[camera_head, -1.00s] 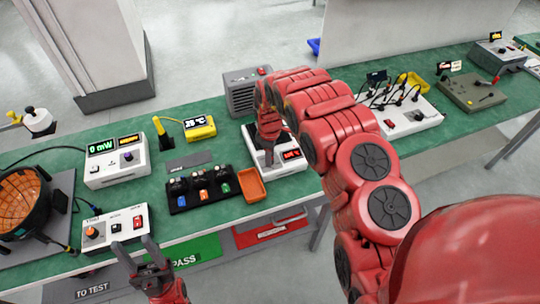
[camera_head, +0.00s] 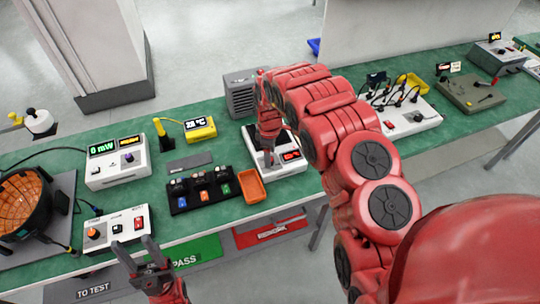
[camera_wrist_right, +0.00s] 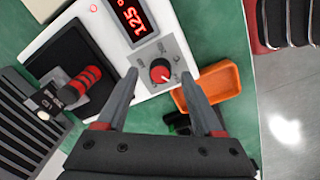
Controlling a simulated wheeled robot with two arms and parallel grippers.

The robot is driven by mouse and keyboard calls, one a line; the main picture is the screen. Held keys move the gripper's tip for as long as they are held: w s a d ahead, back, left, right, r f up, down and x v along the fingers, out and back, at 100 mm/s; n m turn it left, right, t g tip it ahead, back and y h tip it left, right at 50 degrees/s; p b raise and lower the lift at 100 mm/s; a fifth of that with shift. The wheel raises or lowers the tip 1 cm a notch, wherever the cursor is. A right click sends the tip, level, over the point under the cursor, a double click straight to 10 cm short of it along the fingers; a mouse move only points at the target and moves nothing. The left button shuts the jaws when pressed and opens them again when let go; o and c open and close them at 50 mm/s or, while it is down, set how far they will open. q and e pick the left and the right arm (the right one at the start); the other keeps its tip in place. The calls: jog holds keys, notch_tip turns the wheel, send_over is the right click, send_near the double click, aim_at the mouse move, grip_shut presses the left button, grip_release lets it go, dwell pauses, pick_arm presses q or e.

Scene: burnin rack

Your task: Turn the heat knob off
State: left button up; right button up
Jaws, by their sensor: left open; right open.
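The box's red display (camera_wrist_right: 132,18) reads about 125 in the right wrist view. My right gripper (camera_wrist_right: 160,76) is open, and its fingertips appear on either side of the knob in that view. I cannot tell whether they touch it. In the head view my right gripper (camera_head: 268,158) hangs over the box and hides the knob. My left gripper (camera_head: 135,246) is open and empty at the bench's front edge.
An orange tray (camera_head: 251,187) sits just left of the box. A black-and-red handled device (camera_wrist_right: 80,85) stands on the box beside the knob. A black rack of modules (camera_head: 176,202) and a grey vented unit (camera_head: 244,97) are close by.

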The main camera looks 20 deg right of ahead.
notch_tip(320, 180, up, 5)
jog(key=shift+a+r+p, duration=0.1)
jog(key=shift+r+p, duration=0.1)
jog(key=shift+p, duration=1.05)
notch_tip(320, 180, up, 10)
jog(key=p, duration=1.1)
jog(key=shift+s+a+r, duration=0.15)
jog(key=shift+s, duration=0.2)
